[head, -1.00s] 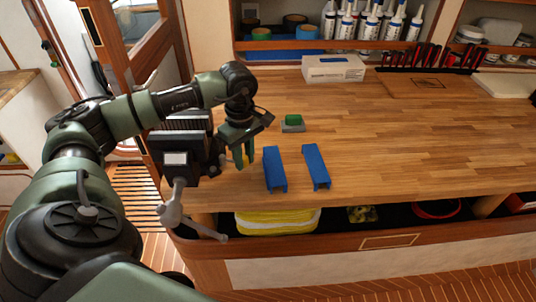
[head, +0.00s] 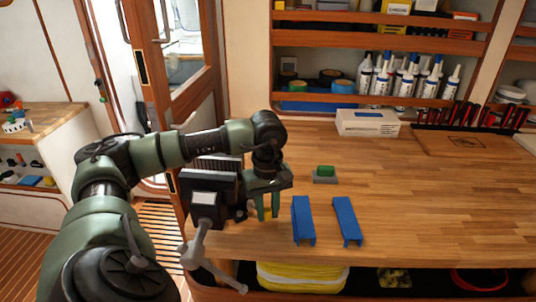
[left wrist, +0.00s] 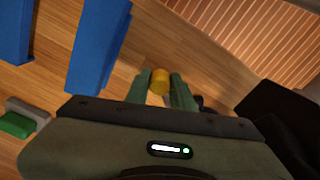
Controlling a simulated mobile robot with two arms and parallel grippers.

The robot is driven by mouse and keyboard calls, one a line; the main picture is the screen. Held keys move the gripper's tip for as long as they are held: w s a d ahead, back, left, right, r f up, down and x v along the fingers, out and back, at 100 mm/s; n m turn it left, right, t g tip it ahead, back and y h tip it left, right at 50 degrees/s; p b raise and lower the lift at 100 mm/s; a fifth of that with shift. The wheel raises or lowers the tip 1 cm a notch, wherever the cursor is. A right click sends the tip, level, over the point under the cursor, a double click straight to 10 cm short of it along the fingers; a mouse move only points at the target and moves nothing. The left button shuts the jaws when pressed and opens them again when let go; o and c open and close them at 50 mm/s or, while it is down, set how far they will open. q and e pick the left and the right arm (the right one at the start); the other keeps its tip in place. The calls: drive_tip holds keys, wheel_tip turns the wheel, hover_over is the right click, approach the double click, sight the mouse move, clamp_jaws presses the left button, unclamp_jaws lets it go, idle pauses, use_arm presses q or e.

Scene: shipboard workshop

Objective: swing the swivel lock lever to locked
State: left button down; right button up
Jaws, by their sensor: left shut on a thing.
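The dark bench vise (head: 212,180) stands at the left front corner of the wooden bench, with its grey crank handle (head: 203,255) hanging over the front edge. My right gripper is not in view.
Two blue channel pieces (head: 303,220) (head: 346,221) lie just right of the gripper. A green-topped grey block (head: 325,174) lies behind them. A white box (head: 367,122) stands at the back. The bench's middle right is clear.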

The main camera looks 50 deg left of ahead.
sight(267, 209)
use_arm(q)
drive_tip(key=c, duration=1.2)
unclamp_jaws()
drive_tip(key=shift+r+b, duration=0.5)
drive_tip(key=shift+r, duration=3.45)
